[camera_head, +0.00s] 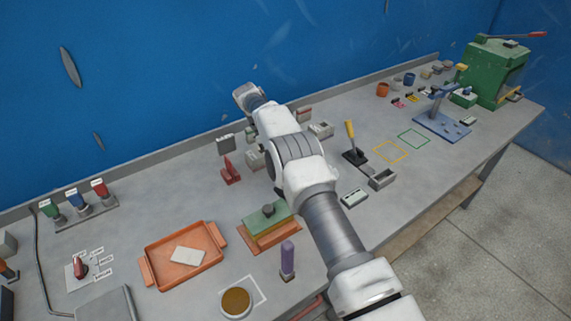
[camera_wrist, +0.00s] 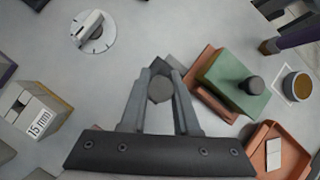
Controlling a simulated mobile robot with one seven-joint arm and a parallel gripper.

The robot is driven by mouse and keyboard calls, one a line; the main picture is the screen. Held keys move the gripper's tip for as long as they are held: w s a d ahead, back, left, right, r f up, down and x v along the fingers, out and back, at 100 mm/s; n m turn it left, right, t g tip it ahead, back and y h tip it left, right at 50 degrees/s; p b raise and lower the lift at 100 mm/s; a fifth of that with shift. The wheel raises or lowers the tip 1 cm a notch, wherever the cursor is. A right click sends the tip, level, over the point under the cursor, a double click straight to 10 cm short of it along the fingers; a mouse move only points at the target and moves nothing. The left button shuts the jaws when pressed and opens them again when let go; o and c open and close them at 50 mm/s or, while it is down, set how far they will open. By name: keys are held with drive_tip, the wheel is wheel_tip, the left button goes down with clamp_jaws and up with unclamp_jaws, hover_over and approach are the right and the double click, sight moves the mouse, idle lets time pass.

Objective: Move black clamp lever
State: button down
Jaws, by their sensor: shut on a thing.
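In the wrist view, my gripper (camera_wrist: 160,78) is closed around a dark grey, round-ended piece, seen end-on. It appears to be the black clamp lever (camera_wrist: 160,91); its lower part and base are hidden by the fingers. To its right is a green and orange block mould (camera_wrist: 232,84) with a dark knob on top, apart from the fingers. The mould (camera_head: 264,220) also shows in the head view, left of my arm. There, my own arm hides the gripper and the lever.
A white dial (camera_wrist: 92,32) and a block marked 15 mm (camera_wrist: 36,108) lie near the gripper. The head view shows an orange tray (camera_head: 160,277), a purple-handled tool (camera_head: 287,258), a red upright clamp (camera_head: 230,173) and a yellow-handled lever (camera_head: 351,135). Bare table lies between tray and back wall.

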drive_tip(key=c, duration=0.6)
unclamp_jaws()
drive_tip(key=shift+c, duration=0.2)
drive_tip(key=r, duration=0.2)
drive_tip(key=d+r+b, duration=0.1)
drive_tip(key=r, duration=0.1)
drive_tip(key=shift+s+r, duration=0.15)
drive_tip(key=shift+r, duration=0.25)
drive_tip(key=s+d+r+b, duration=0.1)
drive_tip(key=s+d+r, duration=0.2)
drive_tip(key=d+r, duration=0.3)
drive_tip(key=d, duration=0.4)
drive_tip(key=shift+s+r, duration=0.15)
drive_tip(key=shift+s, duration=0.05)
drive_tip(key=shift+c, duration=0.2)
